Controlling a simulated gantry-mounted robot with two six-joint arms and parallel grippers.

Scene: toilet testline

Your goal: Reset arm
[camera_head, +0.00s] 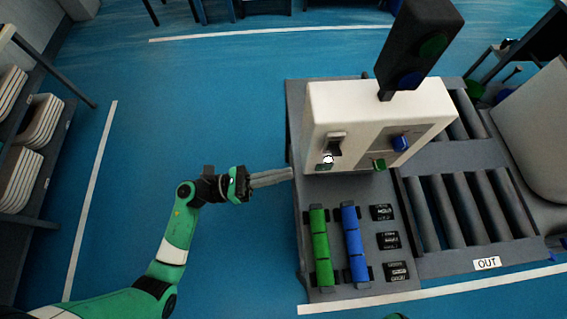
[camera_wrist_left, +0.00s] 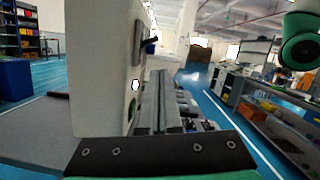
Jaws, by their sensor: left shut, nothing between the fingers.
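My left arm comes in from the lower left in the head view. Its gripper (camera_head: 290,174) is shut and empty, with the long grey fingers pointing right, at the left edge of the grey test bench (camera_head: 295,120). The closed fingers also show in the left wrist view (camera_wrist_left: 160,90), close beside the white control box (camera_wrist_left: 95,70). In the head view the control box (camera_head: 350,115) stands on the bench, to the right of the fingertips. My right gripper is not in view.
A green bar (camera_head: 320,247) and a blue bar (camera_head: 355,245) lie on the bench beside black labelled blocks (camera_head: 388,240). Rollers (camera_head: 460,208) lie at the right, near an OUT sign (camera_head: 487,263). A shelf with white lids (camera_head: 40,120) stands far left. Blue floor between is clear.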

